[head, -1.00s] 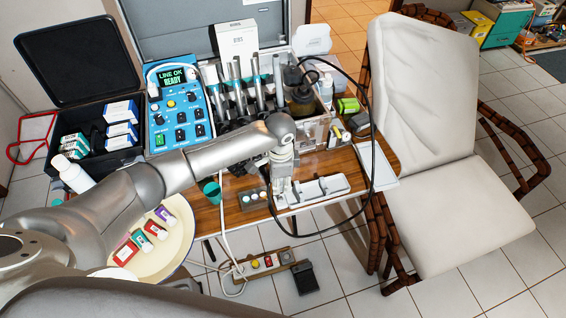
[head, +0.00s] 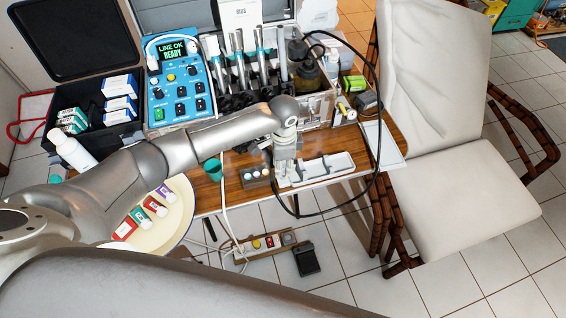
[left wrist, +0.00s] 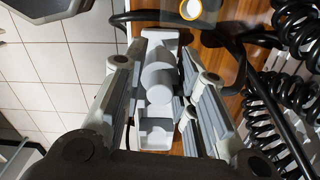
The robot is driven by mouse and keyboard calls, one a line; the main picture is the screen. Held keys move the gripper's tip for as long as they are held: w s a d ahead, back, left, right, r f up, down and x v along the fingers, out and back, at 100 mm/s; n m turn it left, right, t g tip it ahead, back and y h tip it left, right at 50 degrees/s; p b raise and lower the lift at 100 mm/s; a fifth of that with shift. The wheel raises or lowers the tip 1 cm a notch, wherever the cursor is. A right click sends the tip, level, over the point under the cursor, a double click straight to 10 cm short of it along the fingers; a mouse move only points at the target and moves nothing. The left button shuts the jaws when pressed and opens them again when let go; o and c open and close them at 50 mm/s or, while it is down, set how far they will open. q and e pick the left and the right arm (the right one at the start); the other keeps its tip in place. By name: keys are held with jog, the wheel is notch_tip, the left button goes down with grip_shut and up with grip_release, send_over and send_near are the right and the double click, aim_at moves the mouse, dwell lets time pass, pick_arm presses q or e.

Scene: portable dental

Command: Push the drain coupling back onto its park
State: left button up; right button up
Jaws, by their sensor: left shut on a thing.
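My left gripper (head: 284,184) points down at the front edge of the wooden table, at the left end of a white tray-like holder (head: 325,169). In the left wrist view its two fingers (left wrist: 160,88) stand on either side of a light grey cylindrical piece, apparently the drain coupling (left wrist: 158,78), and are shut on it. The piece lies over a white holder (left wrist: 158,137); whether it is seated there I cannot tell. In the head view the gripper hides the coupling. A black hose (head: 376,120) loops from the bottles down to near the gripper. My right gripper is not in view.
A small box with round buttons (head: 256,177) and a green cup (head: 212,169) stand left of the gripper. Black coiled cords (left wrist: 265,120) hang close by in the wrist view. A blue control unit (head: 180,90) stands behind. A white chair (head: 450,200) is at right.

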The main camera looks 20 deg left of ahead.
pick_arm(q)
jog(key=shift+f, duration=0.25)
jog(key=shift+f+p, duration=0.1)
jog(key=shift+p, duration=0.2)
dwell(0.6)
jog(key=shift+f+b, duration=0.7)
jog(key=shift+f, duration=0.5)
jog(key=shift+f, duration=0.45)
jog(key=shift+f, duration=0.4)
dwell(0.6)
jog(key=o, duration=1)
